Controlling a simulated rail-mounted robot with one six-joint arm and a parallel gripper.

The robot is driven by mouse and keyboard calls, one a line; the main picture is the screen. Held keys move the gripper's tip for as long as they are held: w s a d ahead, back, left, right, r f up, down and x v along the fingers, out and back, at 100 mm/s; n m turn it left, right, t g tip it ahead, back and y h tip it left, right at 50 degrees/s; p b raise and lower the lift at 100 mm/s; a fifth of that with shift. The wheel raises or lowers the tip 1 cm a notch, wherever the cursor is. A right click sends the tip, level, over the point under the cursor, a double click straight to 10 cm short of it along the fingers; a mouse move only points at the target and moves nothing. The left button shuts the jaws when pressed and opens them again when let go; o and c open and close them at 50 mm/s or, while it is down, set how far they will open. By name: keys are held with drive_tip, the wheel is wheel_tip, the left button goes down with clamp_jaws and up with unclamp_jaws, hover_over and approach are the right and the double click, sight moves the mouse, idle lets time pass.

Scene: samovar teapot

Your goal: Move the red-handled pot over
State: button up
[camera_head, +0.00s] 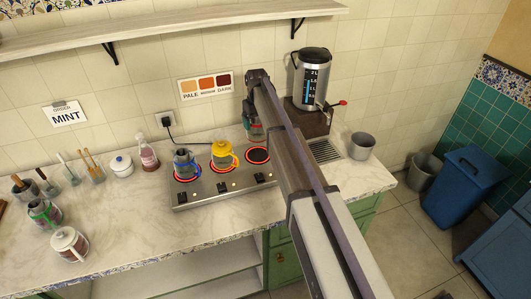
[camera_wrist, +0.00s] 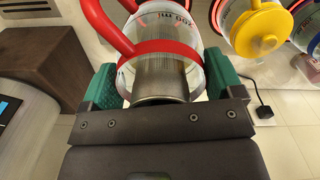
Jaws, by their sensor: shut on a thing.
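The red-handled pot (camera_wrist: 165,58) is a clear glass pot with a red band, a red handle and a metal strainer-like cylinder inside. In the wrist view it sits between the green fingers of my gripper (camera_wrist: 163,82), which is shut on it. In the head view my gripper (camera_head: 256,120) is by the right end of the stove, and my arm hides much of the red-handled pot (camera_head: 257,132). The pot appears just behind the right burner (camera_head: 258,155), whose dark disc is bare. I cannot tell whether the pot touches anything below.
The yellow-lidded pot (camera_head: 223,153) and blue-handled pot (camera_head: 184,163) stand on the other burners of the stove (camera_head: 225,185). The samovar (camera_head: 311,75) on its brown stand (camera_head: 306,118) is to the right. A grey bowl (camera_head: 361,146) stands beyond a drain grate (camera_head: 325,151).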

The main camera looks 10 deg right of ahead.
wheel_tip(320, 180, down, 10)
drive_tip(key=b, duration=1)
drive_tip(key=shift+f, duration=0.25)
drive_tip(key=shift+r, duration=0.3)
drive_tip(key=shift+c, duration=0.5)
drive_tip(key=shift+f, duration=0.2)
drive_tip(key=o, duration=1)
wheel_tip(320, 180, up, 13)
drive_tip(key=p, duration=1.2)
drive_tip(key=shift+f, duration=0.25)
drive_tip(key=s+m, duration=0.4)
drive_tip(key=s, duration=3.4)
drive_tip(key=f+b, duration=0.4)
drive_tip(key=shift+w+f, duration=0.1)
drive_tip(key=shift+w, duration=0.2)
